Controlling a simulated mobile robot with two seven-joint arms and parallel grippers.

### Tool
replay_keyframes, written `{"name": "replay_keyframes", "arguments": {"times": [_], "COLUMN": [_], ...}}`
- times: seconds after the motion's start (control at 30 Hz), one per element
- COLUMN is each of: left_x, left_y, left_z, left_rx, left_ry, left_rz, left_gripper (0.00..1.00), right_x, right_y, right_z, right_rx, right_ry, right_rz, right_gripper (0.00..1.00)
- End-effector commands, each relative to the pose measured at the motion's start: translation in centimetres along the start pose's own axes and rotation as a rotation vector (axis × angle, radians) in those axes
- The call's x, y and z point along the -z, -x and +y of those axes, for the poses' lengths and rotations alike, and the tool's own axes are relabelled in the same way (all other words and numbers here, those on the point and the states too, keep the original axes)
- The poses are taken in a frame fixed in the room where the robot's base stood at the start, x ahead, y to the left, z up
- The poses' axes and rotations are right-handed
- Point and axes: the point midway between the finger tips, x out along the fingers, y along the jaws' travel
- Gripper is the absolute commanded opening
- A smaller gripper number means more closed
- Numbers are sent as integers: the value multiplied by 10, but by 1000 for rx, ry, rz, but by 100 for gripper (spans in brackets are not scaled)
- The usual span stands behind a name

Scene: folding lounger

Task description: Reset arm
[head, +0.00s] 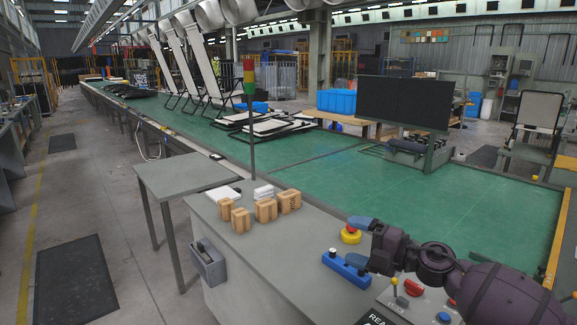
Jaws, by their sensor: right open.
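My right arm comes in from the lower right. Its right gripper (358,241) is open, with its blue-tipped fingers spread over the grey worktop near the front. Nothing shows held between the fingers. A red emergency button on a yellow base (350,235) shows beside and partly behind the fingers. A blue block with knobs (342,268) lies on the worktop just below them; I cannot tell whether the lower finger touches it. My left gripper is not in view.
The grey worktop (270,255) holds several wooden blocks (265,210) and white pads (222,194). A signal pole (250,120) stands behind them. A control panel (408,303) is at lower right. The green conveyor (400,195) beyond is largely clear nearby; lounger frames (270,127) lie farther back.

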Motion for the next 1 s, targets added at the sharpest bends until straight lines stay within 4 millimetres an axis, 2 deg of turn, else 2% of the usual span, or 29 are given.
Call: {"name": "replay_keyframes", "arguments": {"times": [0.1, 0.27, 0.43, 0.57, 0.8, 1.0], "left_x": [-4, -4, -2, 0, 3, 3], "left_y": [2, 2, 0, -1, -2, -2], "left_z": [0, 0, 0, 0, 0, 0], "left_rx": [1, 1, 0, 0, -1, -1], "left_ry": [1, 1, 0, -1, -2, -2], "left_rz": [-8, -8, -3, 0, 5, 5], "left_gripper": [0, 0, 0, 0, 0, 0], "right_x": [10, 13, 21, 35, 77, 121], "right_y": [6, 29, 63, 93, 153, 208], "right_z": [-9, -39, -88, -130, -204, -257], "right_rx": [-167, -286, -328, -335, -361, -404], "right_ry": [-177, -427, -697, -901, -1251, -1437], "right_rz": [-129, -325, -515, -638, -819, -956], "right_gripper": [89, 89, 89, 89, 89, 89]}}
